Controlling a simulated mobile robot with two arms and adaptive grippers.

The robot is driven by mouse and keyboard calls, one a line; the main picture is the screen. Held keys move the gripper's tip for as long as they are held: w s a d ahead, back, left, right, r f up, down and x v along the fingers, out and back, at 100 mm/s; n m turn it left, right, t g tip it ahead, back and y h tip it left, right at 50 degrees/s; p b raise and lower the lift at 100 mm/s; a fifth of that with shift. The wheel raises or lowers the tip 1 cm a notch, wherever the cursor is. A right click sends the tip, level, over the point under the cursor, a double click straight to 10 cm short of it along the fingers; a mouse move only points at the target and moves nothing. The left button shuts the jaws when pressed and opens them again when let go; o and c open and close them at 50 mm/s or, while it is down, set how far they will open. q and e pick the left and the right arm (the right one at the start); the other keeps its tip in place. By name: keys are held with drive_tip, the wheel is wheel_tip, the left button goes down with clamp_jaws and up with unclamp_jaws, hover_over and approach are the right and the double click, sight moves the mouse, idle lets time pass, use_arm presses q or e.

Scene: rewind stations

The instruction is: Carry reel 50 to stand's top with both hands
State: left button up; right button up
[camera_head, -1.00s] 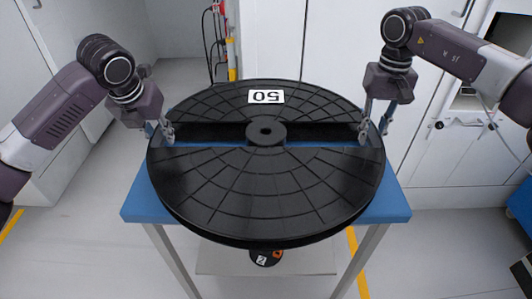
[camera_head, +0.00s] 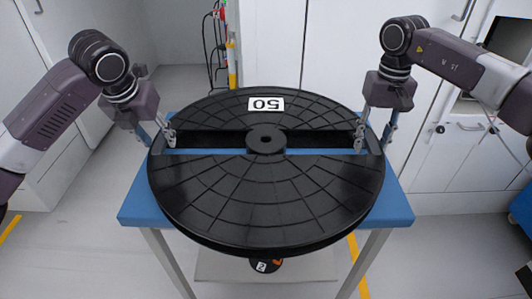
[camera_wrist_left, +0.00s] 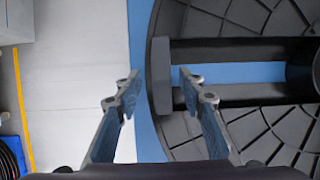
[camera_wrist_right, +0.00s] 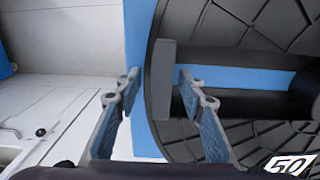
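Reel 50 (camera_head: 250,205) is a large black disc with a white "50" label. It lies flat on the blue top (camera_head: 393,207) of the stand and covers most of it. A straight slot crosses it on both sides of its hub. My left gripper (camera_head: 158,137) is astride the reel's left rim, one finger outside and one in the slot. My right gripper (camera_head: 375,136) is astride the right rim likewise. Both wrist views show the rim piece between spread fingers, with gaps at the left (camera_wrist_left: 162,75) and right (camera_wrist_right: 160,80).
A smaller dark reel (camera_head: 264,265) marked "2" is partly visible below the stand's top. White cabinets (camera_head: 455,160) stand behind and to the right. Cables and a yellow post (camera_head: 230,60) are at the back. Grey floor is open at the left.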

use_arm(q)
drive_tip(key=v, duration=0.8)
drive_tip(key=shift+r, duration=0.2)
use_arm(e)
drive_tip(key=shift+r, duration=0.2)
use_arm(q)
drive_tip(key=shift+s+r, duration=0.3)
drive_tip(key=shift+r, duration=0.15)
use_arm(e)
wheel_tip(320, 180, up, 12)
drive_tip(key=shift+f, duration=0.15)
drive_tip(key=shift+f, duration=0.1)
